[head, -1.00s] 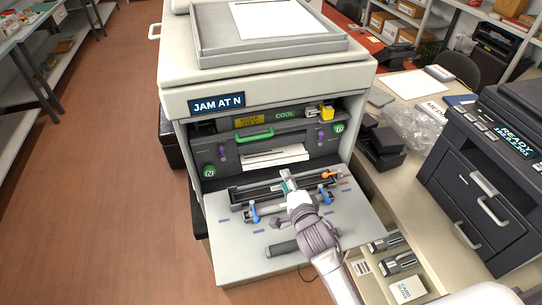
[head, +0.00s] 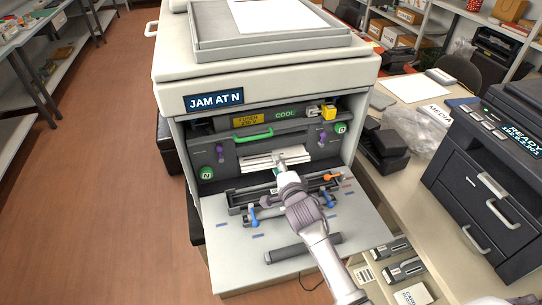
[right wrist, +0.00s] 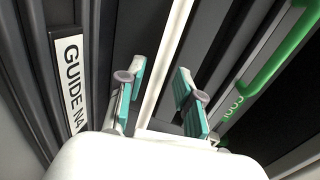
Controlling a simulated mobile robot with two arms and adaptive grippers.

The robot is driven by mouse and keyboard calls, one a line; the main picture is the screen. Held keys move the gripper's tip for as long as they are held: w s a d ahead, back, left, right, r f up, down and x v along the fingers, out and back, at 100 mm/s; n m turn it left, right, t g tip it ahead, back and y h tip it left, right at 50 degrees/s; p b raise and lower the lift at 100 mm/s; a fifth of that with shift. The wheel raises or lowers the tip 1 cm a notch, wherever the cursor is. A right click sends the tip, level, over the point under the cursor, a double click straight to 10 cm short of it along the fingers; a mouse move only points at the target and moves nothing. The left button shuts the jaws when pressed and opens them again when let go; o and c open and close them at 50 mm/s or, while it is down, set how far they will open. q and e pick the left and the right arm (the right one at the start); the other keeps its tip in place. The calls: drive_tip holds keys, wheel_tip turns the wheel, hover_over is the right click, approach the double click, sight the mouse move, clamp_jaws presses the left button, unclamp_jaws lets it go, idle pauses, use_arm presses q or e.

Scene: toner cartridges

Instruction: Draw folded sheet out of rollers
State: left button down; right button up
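The folded white sheet (head: 258,165) sticks out of the dark slot inside the open printer, below the green handle. My right gripper (head: 281,161) reaches in over the lowered door to the sheet's right part. In the right wrist view the sheet shows as a pale strip (right wrist: 170,62) running between the two teal-padded fingers (right wrist: 158,88). The fingers stand apart, with gaps visible beside the strip, so the gripper is open. The rollers cannot be made out behind the sheet. My left gripper is not in view.
The open door (head: 232,262) carries a dark guide assembly with blue levers (head: 252,217) and an orange knob (head: 328,178), just below my right arm. The green handle (head: 253,134) and a purple lever (head: 322,139) are close by. Another printer (head: 490,190) stands at right.

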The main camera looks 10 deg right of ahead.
drive_tip(key=c, duration=0.5)
drive_tip(key=shift+c, duration=0.2)
drive_tip(key=shift+s+p, duration=1.45)
drive_tip(key=shift+s, duration=1.4)
drive_tip(key=shift+s+d, duration=0.1)
drive_tip(key=shift+s, duration=0.05)
clamp_jaws()
drive_tip(key=shift+s, duration=0.3)
